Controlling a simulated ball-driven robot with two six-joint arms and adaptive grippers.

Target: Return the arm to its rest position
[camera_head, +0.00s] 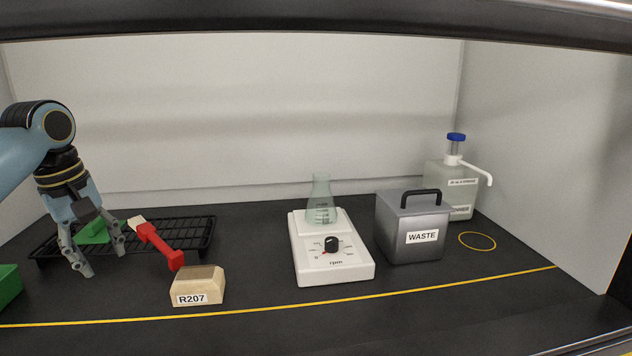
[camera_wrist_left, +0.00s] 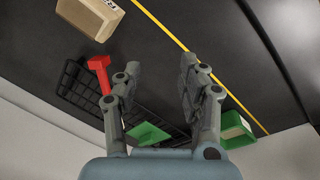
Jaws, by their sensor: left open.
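My left arm comes in from the left in the head view, and its gripper (camera_head: 103,262) points down over the left part of the black wire rack. The gripper is open, with its two fingers apart and nothing between them. In the left wrist view the fingers (camera_wrist_left: 158,85) are also spread and empty. A green object (camera_head: 96,232) lies on the rack behind the fingers; it also shows in the wrist view (camera_wrist_left: 148,133). My right gripper is in neither view.
A red tool (camera_head: 158,244) leans by the rack (camera_head: 198,238), beside the beige R207 block (camera_head: 199,286). A green box (camera_head: 8,284) stands at the left edge. A stirrer (camera_head: 333,264) with a flask (camera_head: 321,203), a WASTE box (camera_head: 413,237) and a pump bottle (camera_head: 458,187) stand to the right.

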